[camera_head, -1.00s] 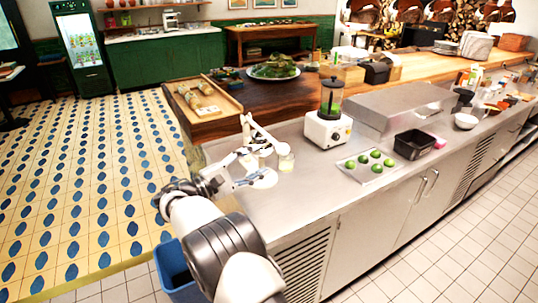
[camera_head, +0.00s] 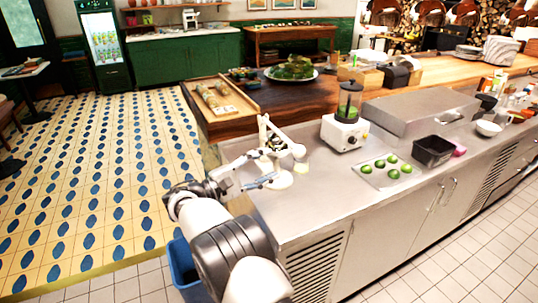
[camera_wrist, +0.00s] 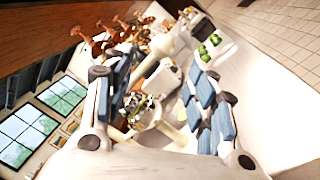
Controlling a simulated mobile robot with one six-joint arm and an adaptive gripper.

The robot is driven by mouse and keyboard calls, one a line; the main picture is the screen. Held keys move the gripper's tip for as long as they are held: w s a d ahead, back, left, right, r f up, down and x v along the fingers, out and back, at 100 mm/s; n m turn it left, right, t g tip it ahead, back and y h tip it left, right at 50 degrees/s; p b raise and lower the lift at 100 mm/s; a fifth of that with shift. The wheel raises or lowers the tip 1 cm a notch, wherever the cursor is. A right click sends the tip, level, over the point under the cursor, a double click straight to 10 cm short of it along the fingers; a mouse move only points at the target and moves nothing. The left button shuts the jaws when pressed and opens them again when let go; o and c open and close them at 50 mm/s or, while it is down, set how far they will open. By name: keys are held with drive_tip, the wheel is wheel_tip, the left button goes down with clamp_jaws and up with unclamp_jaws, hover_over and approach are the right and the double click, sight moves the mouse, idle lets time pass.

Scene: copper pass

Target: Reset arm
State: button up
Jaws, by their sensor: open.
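My gripper (camera_head: 266,180) reaches over the left end of the steel counter, close to a white lever press (camera_head: 272,140). In the wrist view my gripper (camera_wrist: 163,85) has its blue-padded fingers spread wide apart. Nothing is held between them. A white post, likely part of the press, shows beyond and between the fingers, tilted in the picture. Whether a finger touches the press cannot be told. A small pale glass (camera_head: 301,162) stands beside the press.
A blender (camera_head: 346,118) stands right of the press. A tray (camera_head: 372,178) of green limes (camera_head: 380,165) and a black bin (camera_head: 433,150) lie further right. A wooden tray (camera_head: 222,110) sits on the wooden counter behind. A blue bin (camera_head: 184,265) stands on the floor.

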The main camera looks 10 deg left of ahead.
drive_tip(key=s+d+r+m+g+y, duration=0.1)
drive_tip(key=d+r+g, duration=0.15)
drive_tip(key=d, duration=0.45)
drive_tip(key=s+d+r+m+g+y, duration=0.1)
drive_tip(key=d+r+g, duration=0.15)
drive_tip(key=d, duration=0.35)
drive_tip(key=s+d+r+m+g+y, duration=0.3)
drive_tip(key=s+d+y, duration=0.1)
drive_tip(key=s+d, duration=0.8)
drive_tip(key=s+d+f+m+g+y, duration=0.1)
drive_tip(key=s+d+m+y, duration=0.15)
drive_tip(key=s, duration=0.55)
drive_tip(key=s+d+m+y, duration=0.1)
drive_tip(key=s+m+y, duration=0.15)
drive_tip(key=s, duration=0.45)
drive_tip(key=s+a+f+m+t+y, duration=0.1)
drive_tip(key=s+a+f+y, duration=0.1)
drive_tip(key=s, duration=0.4)
drive_tip(key=s+a+f+m+y, duration=0.1)
drive_tip(key=s+f+m+y, duration=0.1)
drive_tip(key=s, duration=0.4)
drive_tip(key=shift+a+f+t, duration=0.35)
drive_tip(key=shift+a+t, duration=0.05)
